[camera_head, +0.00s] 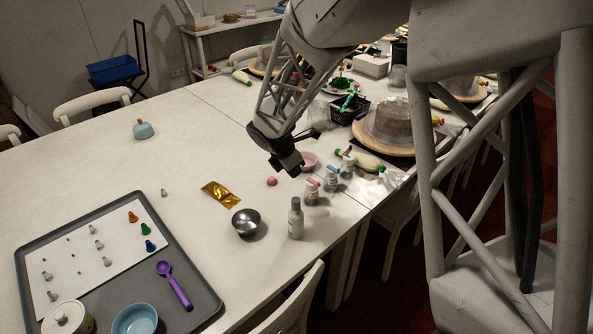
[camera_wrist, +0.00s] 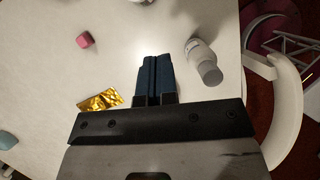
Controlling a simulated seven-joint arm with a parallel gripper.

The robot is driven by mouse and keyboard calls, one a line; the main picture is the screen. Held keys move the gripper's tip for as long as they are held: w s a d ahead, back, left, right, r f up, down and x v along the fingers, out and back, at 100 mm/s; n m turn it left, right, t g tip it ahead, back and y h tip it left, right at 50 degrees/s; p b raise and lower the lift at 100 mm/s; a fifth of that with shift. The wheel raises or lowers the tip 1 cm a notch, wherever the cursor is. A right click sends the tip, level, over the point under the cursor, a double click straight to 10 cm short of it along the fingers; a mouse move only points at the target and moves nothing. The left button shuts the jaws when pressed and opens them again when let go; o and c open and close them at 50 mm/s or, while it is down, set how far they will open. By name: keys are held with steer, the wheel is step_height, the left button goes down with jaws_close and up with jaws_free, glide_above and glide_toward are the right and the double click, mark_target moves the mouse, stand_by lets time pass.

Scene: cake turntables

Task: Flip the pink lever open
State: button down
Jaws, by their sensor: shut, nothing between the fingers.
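Small grey-white bottles with coloured levers on top stand near the table's right edge in the head view. The nearest of them (camera_head: 312,196) carries a pinkish-red lever (camera_head: 312,182); its exact position is too small to tell. A blue-topped bottle (camera_head: 331,182) and a red-topped one (camera_head: 348,166) stand behind it. My gripper (camera_head: 294,170) is above the table, left of these bottles and apart from them. In the wrist view its dark blue fingers (camera_wrist: 155,76) are pressed together and empty. The pink lever does not show clearly in the wrist view.
A capped bottle (camera_head: 295,220) stands in front of the lever bottles; it also shows in the wrist view (camera_wrist: 200,52). A pink block (camera_head: 272,181), gold packet (camera_head: 221,194), metal bowl (camera_head: 246,224) and pink bowl (camera_head: 308,159) are nearby. The table's left middle is mostly clear.

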mark_target(314, 180)
steer(key=w+d+f, duration=0.4)
steer(key=d+f, duration=0.1)
steer(key=f, duration=0.3)
steer(key=shift+d, duration=0.4)
steer(key=shift+w+f, duration=0.1)
